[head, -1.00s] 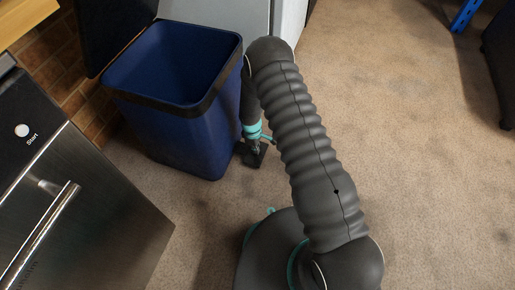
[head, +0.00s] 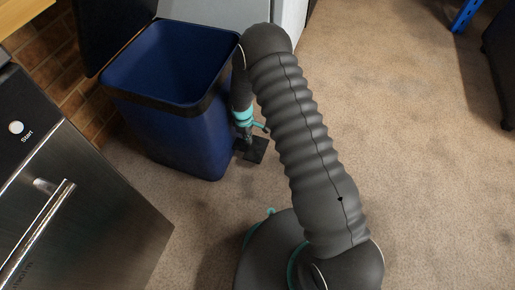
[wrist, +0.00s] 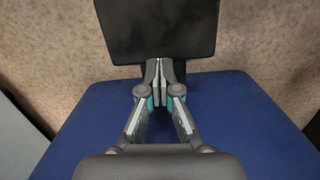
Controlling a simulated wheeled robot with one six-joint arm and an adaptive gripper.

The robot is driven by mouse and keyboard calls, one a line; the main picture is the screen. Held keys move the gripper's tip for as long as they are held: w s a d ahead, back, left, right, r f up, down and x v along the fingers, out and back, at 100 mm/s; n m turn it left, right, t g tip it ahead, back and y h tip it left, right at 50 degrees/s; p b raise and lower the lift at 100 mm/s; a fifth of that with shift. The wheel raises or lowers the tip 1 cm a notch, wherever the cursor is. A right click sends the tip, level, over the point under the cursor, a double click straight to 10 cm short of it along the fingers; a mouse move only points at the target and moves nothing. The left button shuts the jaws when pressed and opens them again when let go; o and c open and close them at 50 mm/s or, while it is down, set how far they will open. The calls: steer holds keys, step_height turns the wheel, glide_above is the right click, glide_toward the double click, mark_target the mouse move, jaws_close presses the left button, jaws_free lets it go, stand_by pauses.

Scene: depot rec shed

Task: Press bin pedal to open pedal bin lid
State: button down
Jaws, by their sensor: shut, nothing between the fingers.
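The blue pedal bin (head: 190,140) stands at the upper left in the head view. Its dark lid (head: 112,32) is raised and I see into the open, empty-looking inside. The black pedal (head: 256,150) sticks out low from the bin's right side; in the wrist view it is a dark plate (wrist: 157,30) at the top. My gripper (head: 247,140) points down beside the bin, over the bin end of the pedal. In the wrist view my gripper (wrist: 159,82) is shut and empty, its tips by the pedal's near edge. I cannot tell whether they touch it.
A steel appliance with a Start button (head: 75,195) stands at the left. A grey cabinet (head: 225,12) is behind the bin, near a brick wall (head: 75,75). The carpet (head: 420,160) to the right is clear. A dark piece of furniture (head: 500,60) is at the far right.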

mark_target(252, 155)
steer(key=shift+a+r, duration=0.1)
steer(key=shift+r, duration=1.25)
